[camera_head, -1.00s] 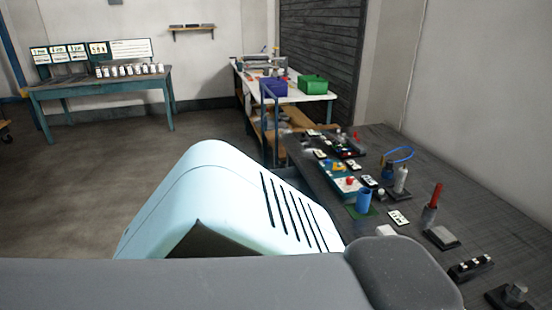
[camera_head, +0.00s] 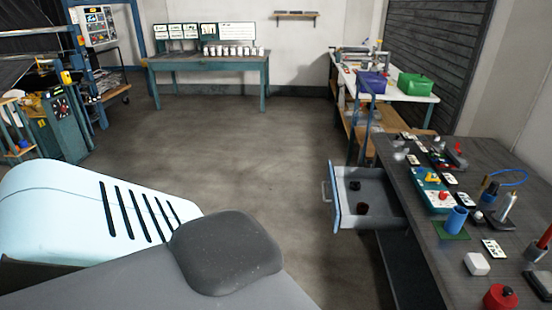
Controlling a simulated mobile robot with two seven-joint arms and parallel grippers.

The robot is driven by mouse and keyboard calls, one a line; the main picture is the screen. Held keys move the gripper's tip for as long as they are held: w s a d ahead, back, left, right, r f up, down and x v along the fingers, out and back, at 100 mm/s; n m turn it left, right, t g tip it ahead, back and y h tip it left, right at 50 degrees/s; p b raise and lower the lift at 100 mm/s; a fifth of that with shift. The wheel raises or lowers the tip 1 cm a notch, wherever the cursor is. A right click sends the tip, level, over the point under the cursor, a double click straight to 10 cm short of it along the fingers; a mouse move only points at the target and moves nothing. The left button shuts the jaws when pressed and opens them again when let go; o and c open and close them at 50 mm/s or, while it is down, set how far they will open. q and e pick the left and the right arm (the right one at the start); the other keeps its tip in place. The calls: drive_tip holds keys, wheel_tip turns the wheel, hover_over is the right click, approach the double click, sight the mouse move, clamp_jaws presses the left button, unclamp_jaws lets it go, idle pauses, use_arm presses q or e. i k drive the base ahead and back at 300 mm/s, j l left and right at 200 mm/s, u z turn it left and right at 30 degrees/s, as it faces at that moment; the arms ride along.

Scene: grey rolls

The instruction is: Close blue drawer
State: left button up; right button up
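The drawer (camera_head: 372,210) is pulled out to the left from under the dark worktable on the right. Its front panel (camera_head: 334,200) is blue, with a pale handle on the outer side. Two small dark objects (camera_head: 361,208) lie inside its grey tray. Neither of my grippers is in view. A rounded light-blue slotted casing and a grey link, which look like parts of my own body, fill the lower left. They are apart from the drawer in the picture.
The worktable top (camera_head: 417,226) carries a blue cup (camera_head: 456,220), a red round object (camera_head: 500,297) and several small parts. A white-topped bench (camera_head: 415,94) and a teal table (camera_head: 206,65) stand behind. The floor (camera_head: 230,150) left of the drawer is clear.

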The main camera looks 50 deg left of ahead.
sight(385, 212)
drive_tip(key=u, duration=1.15)
drive_tip(key=k+j, duration=0.55)
drive_tip(key=i+j+z, duration=0.15)
drive_tip(key=i, duration=0.4)
drive_tip(key=i+j+z, duration=0.1)
drive_tip(key=i, duration=0.45)
drive_tip(key=i+j+z, duration=0.15)
drive_tip(key=i+j, duration=0.15)
drive_tip(key=i, duration=0.25)
drive_tip(key=i+j+z, duration=0.1)
drive_tip(key=i+j, duration=0.15)
drive_tip(key=i, duration=0.3)
drive_tip(key=i+j+z, duration=0.15)
drive_tip(key=i+j, duration=0.2)
drive_tip(key=i, duration=0.15)
